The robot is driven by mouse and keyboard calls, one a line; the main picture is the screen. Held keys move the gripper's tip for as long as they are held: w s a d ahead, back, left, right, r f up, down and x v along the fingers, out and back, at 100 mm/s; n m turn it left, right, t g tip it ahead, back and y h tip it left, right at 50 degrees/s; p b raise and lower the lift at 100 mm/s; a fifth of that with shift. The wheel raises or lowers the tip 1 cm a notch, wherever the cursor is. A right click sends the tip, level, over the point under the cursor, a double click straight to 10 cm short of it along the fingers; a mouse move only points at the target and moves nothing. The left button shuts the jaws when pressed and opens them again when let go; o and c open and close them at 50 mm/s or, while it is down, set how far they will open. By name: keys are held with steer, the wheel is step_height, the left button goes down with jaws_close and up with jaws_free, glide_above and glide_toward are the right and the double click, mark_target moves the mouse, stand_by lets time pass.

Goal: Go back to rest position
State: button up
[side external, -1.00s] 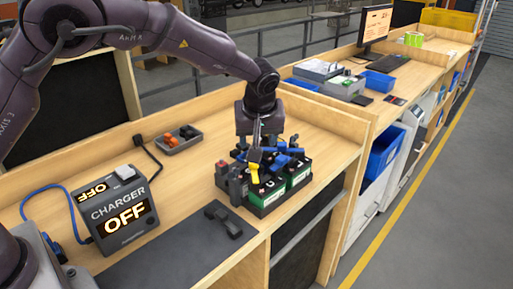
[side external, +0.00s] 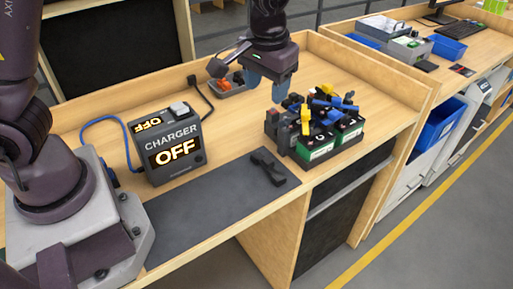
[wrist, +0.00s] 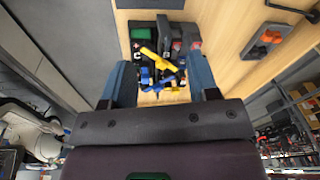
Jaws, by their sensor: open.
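My gripper (side external: 267,88) is open and empty, held above the bench behind and to the left of the batteries in the side view. Its two blue fingers point down and stand apart. In the wrist view my gripper (wrist: 163,90) shows its fingers on either side, with battery parts visible beyond them. The yellow clamp (wrist: 160,60) also shows in the wrist view. The charger (side external: 172,145) stands at left and reads OFF.
A grey tray (side external: 214,88) with orange and dark pieces lies behind my gripper. A black tool (side external: 268,167) lies on the dark mat (side external: 215,215). Blue bins (side external: 437,122) and a monitor stand at the right. Bare bench (side external: 225,135) lies between charger and batteries.

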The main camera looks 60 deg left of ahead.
steer(key=s+a+r+m+t, duration=0.1)
steer(key=s+r, duration=0.4)
steer(key=s, duration=0.5)
steer(key=s+a+r+m+t+h, duration=0.1)
steer(key=s+a+r+m+t, duration=0.1)
steer(key=s+r, duration=0.4)
steer(key=s+a+t, duration=0.1)
steer(key=s, duration=0.3)
steer(key=shift+a+r+t, duration=0.2)
steer(key=shift+a+t, duration=0.1)
